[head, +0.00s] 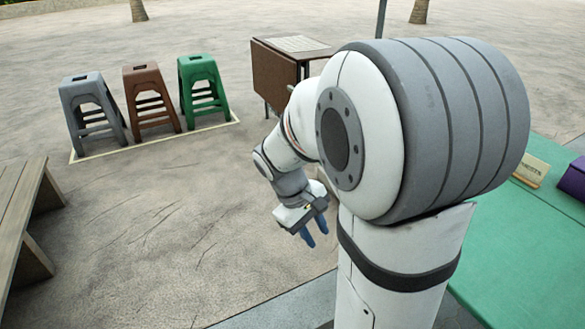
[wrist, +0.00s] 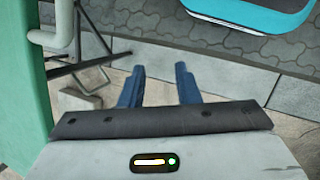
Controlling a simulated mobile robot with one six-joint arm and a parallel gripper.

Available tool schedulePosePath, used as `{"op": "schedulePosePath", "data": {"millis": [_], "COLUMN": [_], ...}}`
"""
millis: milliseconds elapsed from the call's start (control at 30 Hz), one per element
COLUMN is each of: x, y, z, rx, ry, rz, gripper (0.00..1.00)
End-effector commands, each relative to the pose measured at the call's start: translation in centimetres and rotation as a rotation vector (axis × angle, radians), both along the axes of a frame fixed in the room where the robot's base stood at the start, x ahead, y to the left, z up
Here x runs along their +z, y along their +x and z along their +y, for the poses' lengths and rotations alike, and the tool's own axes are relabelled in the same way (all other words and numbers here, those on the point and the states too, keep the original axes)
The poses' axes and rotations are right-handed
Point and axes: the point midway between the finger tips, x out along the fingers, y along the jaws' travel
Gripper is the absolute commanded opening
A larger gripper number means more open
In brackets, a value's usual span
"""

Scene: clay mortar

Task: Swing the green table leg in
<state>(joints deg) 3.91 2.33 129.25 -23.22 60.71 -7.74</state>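A green table (head: 500,250) stands at the right in the head view, partly behind my arm; its legs are hidden there. A green surface (wrist: 22,90), which looks like part of this table, fills the left edge of the wrist view. Beside it are a pale pipe-like bar (wrist: 63,30) and thin dark metal bars (wrist: 90,66); I cannot tell which of them is the table's leg. My gripper (head: 315,233) has blue fingers and hangs over the paving. In the wrist view my gripper (wrist: 159,72) is open and empty, to the right of the bars and apart from them.
A brown folding table (head: 274,75) stands beyond my arm. Grey, brown and green stools (head: 203,88) stand in a pale outlined area. A wooden bench (head: 20,200) is at the left. A tan sign (head: 531,170) and purple object (head: 574,178) are on the green table. The middle ground is clear.

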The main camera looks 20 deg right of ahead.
Motion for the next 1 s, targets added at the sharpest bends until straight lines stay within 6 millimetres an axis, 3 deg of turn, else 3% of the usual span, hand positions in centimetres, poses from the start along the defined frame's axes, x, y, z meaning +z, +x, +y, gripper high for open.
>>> {"op": "schedulePosePath", "data": {"millis": [33,367,600,800,1000], "x": [-1.4,-8.3,-15.2,-21.3,-25.1], "y": [1.4,9.8,15.7,19.4,21.2], "z": [-1.3,-9.9,-15.1,-17.9,-19.0], "rx": [0.041,0.325,0.526,0.672,0.757], "ry": [-0.048,-0.361,-0.582,-0.746,-0.847], "rz": [0.063,0.437,0.702,0.885,0.981], "gripper": [0.29,0.29,0.29,0.29,0.29]}}
